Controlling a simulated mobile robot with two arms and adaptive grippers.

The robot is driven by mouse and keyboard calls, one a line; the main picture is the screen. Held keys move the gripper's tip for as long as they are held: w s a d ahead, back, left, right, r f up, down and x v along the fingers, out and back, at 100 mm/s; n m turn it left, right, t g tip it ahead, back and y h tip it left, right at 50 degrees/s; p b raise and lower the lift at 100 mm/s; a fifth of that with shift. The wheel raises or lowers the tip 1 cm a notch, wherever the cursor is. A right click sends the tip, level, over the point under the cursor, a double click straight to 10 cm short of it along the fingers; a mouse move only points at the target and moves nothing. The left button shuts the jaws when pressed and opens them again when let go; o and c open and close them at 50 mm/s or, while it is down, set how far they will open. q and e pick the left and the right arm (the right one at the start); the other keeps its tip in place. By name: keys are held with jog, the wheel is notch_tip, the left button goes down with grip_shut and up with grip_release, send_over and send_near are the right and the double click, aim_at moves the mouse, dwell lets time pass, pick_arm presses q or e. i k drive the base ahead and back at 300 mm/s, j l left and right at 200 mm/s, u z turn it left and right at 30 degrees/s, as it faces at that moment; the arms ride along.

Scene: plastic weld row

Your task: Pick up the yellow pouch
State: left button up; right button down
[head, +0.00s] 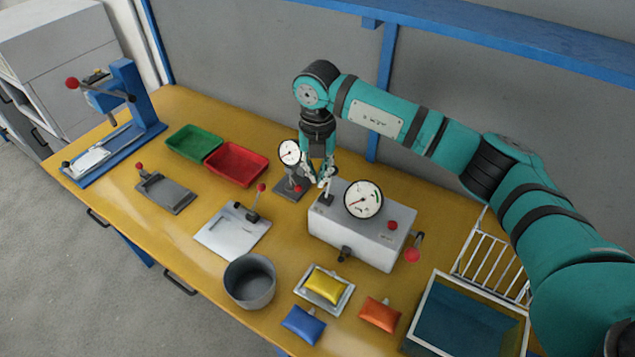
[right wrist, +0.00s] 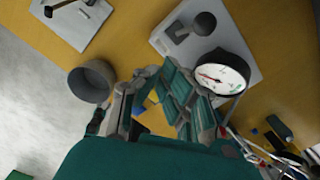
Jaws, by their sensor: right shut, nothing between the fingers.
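The yellow pouch (head: 326,285) lies on a small pale tray (head: 343,303) near the front edge of the table in the head view. My right gripper (head: 320,182) is above the back of the table, between the small gauge stand and the grey gauge box. It is shut and empty, well behind the pouch and apart from it. In the right wrist view the gripper's fingers (right wrist: 165,100) show, and they cover much of the middle. A small patch of yellow shows between them, too unclear to name. My left gripper is not in view.
A grey gauge box (head: 352,238) stands between gripper and pouch. A grey pot (head: 250,281), a blue pouch (head: 303,325) and an orange pouch (head: 380,314) surround the tray. An open bin (head: 428,290) stands at right. Green (head: 194,142) and red (head: 237,164) trays sit at back left.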

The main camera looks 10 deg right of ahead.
aim_at(324, 284)
jog(key=k+j, duration=0.15)
jog(key=k, duration=0.35)
jog(key=k+j, duration=0.2)
jog(key=k, duration=0.3)
jog(key=k+j, duration=0.15)
jog(key=k, duration=0.3)
